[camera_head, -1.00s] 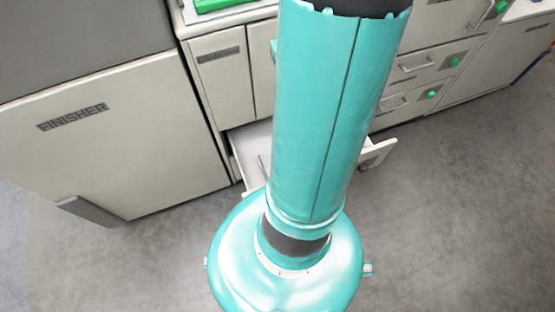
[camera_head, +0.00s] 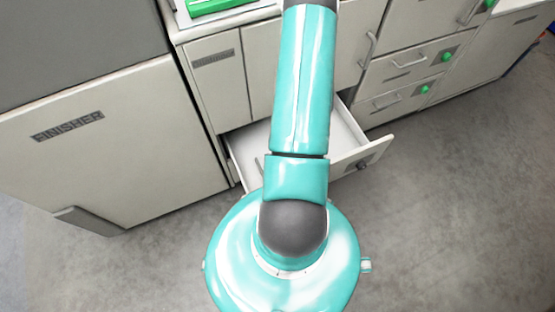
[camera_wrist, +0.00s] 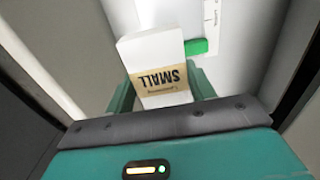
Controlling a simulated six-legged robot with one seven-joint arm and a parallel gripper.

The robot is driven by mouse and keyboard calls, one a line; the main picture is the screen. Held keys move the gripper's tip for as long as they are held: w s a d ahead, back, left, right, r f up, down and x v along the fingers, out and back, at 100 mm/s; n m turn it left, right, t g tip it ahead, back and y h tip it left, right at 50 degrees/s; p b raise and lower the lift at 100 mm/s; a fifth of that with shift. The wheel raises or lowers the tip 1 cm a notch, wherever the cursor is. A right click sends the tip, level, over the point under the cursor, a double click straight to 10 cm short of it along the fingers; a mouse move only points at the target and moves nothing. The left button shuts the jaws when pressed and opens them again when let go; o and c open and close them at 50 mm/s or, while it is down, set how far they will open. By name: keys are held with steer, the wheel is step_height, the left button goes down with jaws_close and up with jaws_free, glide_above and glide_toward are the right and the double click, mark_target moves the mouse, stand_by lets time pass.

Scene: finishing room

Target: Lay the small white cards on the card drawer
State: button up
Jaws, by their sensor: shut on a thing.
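In the wrist view my gripper (camera_wrist: 161,88) is shut on a white stack of small cards (camera_wrist: 146,50) with a tan band marked "SMALL". The stack sticks out beyond the teal fingers. In the head view the gripper and cards do not show; my arm runs up past the top edge. A low drawer (camera_head: 347,135) stands pulled out under the counter. Its white inside is partly hidden behind my arm, and the visible part looks mostly bare. I cannot read a label that says whether it is the card drawer.
A grey cabinet marked "FINISHER" (camera_head: 110,150) stands at the left. A green item (camera_head: 215,6) lies on the counter. Shut drawers with green knobs (camera_head: 446,57) are at the right. A pale surface with a green piece (camera_wrist: 196,46) shows behind the cards. Floor at the right is clear.

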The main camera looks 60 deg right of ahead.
steer(key=w+a+f, duration=0.5)
steer(key=a+f, duration=0.1)
steer(key=w+a+f, duration=0.3)
steer(key=f, duration=0.1)
steer(key=shift+w+a, duration=0.15)
steer(key=shift+w, duration=0.2)
steer(key=shift+w+a+f, duration=0.3)
steer(key=shift+w+f, duration=0.05)
steer(key=shift+f, duration=0.25)
steer(key=shift+w+a+f, duration=0.1)
steer(key=shift+f, duration=1.5)
steer(key=shift+f, duration=0.4)
steer(key=o, duration=1.2)
steer(key=shift+c, duration=0.2)
steer(key=shift+r, duration=0.1)
step_height(320, 180, up, 13)
steer(key=shift+f, duration=0.2)
